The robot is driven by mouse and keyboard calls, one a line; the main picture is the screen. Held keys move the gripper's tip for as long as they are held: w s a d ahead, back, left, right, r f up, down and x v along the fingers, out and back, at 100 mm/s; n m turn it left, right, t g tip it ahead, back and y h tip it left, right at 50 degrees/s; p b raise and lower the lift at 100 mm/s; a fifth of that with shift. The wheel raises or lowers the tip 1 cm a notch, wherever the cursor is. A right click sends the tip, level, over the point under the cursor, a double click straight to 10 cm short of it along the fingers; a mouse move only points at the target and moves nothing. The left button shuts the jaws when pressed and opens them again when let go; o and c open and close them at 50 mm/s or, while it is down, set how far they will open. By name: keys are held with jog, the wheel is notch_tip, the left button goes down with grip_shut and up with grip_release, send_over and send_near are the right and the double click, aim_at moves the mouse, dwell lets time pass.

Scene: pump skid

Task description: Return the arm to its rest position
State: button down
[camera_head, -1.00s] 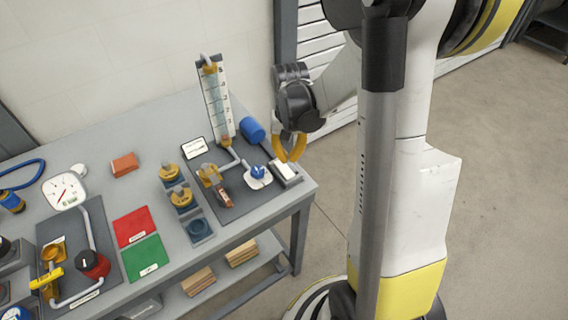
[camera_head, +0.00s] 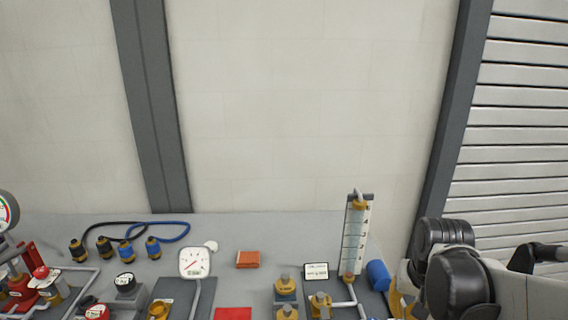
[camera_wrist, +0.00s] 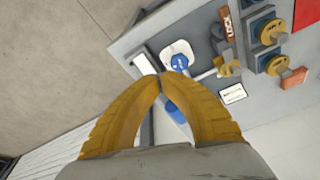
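My gripper (camera_wrist: 160,77) shows in the wrist view with its two yellow ridged fingers curved inward and the tips meeting. Nothing is visible between them. It hangs over the floor and the table's edge, with the bench parts beyond the fingertips. In the head view my arm is at the lower right, beside the blue cylinder (camera_head: 378,275); the fingers are mostly hidden or cut off there.
The grey bench (camera_head: 265,225) holds a sight gauge (camera_head: 356,240), a dial gauge (camera_head: 195,262), an orange block (camera_head: 248,259) and hoses (camera_head: 165,232). In the wrist view a blue-handled valve (camera_wrist: 180,62) lies beyond the fingertips. Bare floor (camera_wrist: 60,60) shows left.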

jog(key=s+a+r+n+t+b, duration=0.1)
jog(key=s+a+r+n+t, duration=0.2)
jog(key=s+a, duration=0.5)
jog(key=shift+s+r+n+t+b, duration=0.2)
jog(key=shift+r+n+t+b, duration=0.15)
jog(key=shift+r+t, duration=0.5)
